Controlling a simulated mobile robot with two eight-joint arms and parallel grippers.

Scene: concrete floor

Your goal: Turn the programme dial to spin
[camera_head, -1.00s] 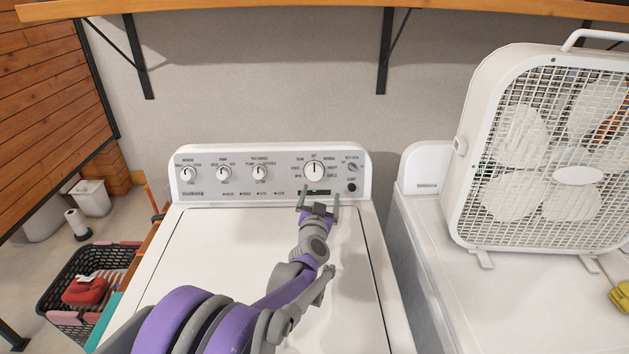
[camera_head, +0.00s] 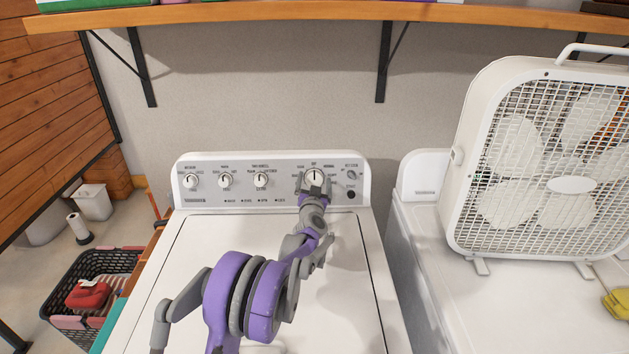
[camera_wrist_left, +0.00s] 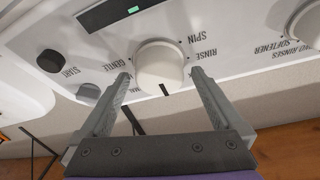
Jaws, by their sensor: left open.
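The programme dial (camera_head: 316,176) is the large white knob at the right of the washer's control panel. Its dark mark points up in the head view. In the left wrist view the dial (camera_wrist_left: 160,62) appears upside down, its mark pointing down, with SPIN printed to its upper right. My left gripper (camera_head: 314,188) is open in front of the dial, partly covering its lower part. In the left wrist view its fingertips stand on either side of the dial, with gaps visible; contact cannot be made out. My right gripper is not in view.
Smaller knobs (camera_head: 261,180) line the panel to the left; a small grey knob (camera_head: 351,175) and a start button (camera_head: 351,195) sit right of the dial. A box fan (camera_head: 470,150) stands on the neighbouring machine. A wooden shelf (camera_head: 300,12) runs above.

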